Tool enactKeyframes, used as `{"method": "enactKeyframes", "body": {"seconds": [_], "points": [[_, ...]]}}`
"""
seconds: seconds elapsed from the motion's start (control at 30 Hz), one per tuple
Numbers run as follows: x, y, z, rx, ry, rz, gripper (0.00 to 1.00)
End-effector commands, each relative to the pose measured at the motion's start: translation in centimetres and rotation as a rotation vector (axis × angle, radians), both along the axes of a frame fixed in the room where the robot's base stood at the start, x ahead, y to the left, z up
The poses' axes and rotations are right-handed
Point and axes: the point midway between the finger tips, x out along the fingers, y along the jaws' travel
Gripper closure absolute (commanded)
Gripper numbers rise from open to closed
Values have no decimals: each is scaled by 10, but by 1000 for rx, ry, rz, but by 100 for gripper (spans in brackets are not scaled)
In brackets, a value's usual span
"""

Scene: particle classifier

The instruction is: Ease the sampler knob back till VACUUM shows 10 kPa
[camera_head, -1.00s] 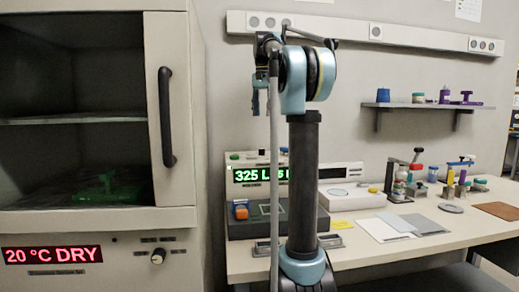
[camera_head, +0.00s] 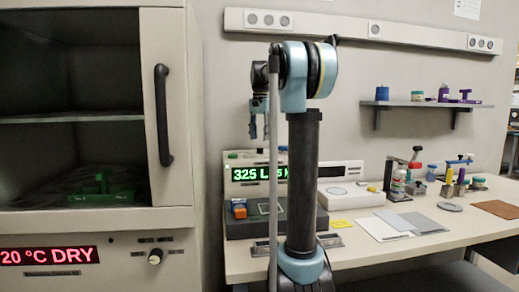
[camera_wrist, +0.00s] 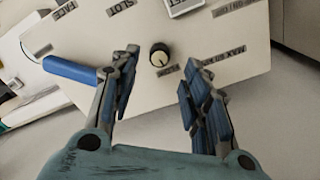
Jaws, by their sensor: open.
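My gripper (camera_wrist: 158,68) is open and empty. A small dark knob with a pale cap (camera_wrist: 160,55) sits on a light panel (camera_wrist: 200,40) in the wrist view, seen between the fingertips; no contact shows. A printed label by it reads something like "MAX 60 kPa". In the head view my gripper (camera_head: 258,128) hangs above the bench, left of my arm's column, in front of the wall. A green display (camera_head: 258,174) on the bench unit starts with "325 L"; my arm hides part of it. I cannot read a VACUUM value.
A blue cylinder (camera_wrist: 70,70) lies beside the left finger in the wrist view. A cabinet with a black handle (camera_head: 164,115) stands at left, its lower display (camera_head: 48,255) reading "20 °C DRY". Bottles and tools (camera_head: 405,175) stand on the bench's right part. A shelf (camera_head: 425,104) hangs above.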

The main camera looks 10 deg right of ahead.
Motion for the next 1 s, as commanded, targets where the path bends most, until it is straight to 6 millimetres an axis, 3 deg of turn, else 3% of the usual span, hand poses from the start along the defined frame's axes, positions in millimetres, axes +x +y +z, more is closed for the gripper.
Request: {"method": "enactKeyframes", "body": {"seconds": [0.1,0.33,0.77,0.97,1.0], "points": [[0,0,-21,0,0,-1,57],[0,-1,-47,0,0,-1,57],[0,-2,-56,0,0,-2,57],[0,-2,-55,0,0,-2,100],[0,-2,-55,0,0,-2,100]]}}
